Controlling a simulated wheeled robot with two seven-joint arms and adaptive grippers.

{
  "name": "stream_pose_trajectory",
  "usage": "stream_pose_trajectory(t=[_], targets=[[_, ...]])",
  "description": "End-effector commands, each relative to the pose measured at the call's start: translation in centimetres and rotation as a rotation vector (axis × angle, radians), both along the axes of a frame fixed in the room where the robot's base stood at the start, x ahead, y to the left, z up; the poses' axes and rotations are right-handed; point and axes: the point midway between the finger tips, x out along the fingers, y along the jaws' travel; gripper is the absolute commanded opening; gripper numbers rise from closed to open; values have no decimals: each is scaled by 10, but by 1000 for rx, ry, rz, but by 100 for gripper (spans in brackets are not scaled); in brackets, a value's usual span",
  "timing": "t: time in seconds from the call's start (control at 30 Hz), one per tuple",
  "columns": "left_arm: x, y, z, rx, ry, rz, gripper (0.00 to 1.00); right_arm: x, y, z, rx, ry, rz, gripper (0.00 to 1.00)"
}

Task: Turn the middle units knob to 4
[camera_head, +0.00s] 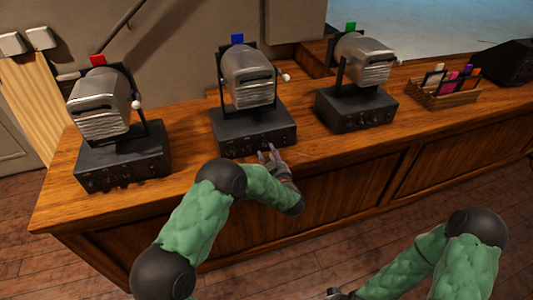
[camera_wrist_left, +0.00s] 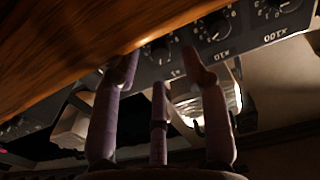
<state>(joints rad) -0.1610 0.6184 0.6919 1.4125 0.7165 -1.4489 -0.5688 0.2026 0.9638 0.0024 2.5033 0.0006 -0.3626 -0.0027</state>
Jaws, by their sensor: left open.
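The middle unit (camera_head: 255,131) is a dark box with a row of knobs along its front, carrying a silver lamp-like head with a blue tab. My left gripper (camera_head: 268,152) is open and empty at the right part of that front. In the left wrist view, my left gripper (camera_wrist_left: 162,66) has its fingers spread below a dial knob (camera_wrist_left: 160,50), which sits between the two outer fingertips, apparently not gripped. Its label and pointer are too small to read surely. Two more dials, the nearer one (camera_wrist_left: 213,27), lie to its right. My right gripper (camera_head: 336,293) is partly cut off at the bottom edge.
Similar units stand left (camera_head: 122,157) with a red tab and right (camera_head: 356,108) with a green tab. A wooden tray (camera_head: 440,100) of coloured items and a black box (camera_head: 508,63) are farther right. The wooden desk's front edge runs close under my left gripper.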

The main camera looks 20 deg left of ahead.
Motion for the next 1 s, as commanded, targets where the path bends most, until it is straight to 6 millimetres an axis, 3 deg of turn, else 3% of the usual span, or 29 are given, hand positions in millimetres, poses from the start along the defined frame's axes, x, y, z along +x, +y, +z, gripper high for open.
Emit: stream_pose_trajectory(t=[0.2,0.57,0.73,1.0], targets=[[19,13,-2,-1,1,0,45,0,0,-9,0,0,0,45],[23,15,0,0,1,-1,45,0,0,-9,0,0,0,45],[23,15,0,0,1,-1,3,0,0,-9,0,0,0,45],[22,15,-1,4,5,-1,0,0,0,-9,0,0,0,45]])
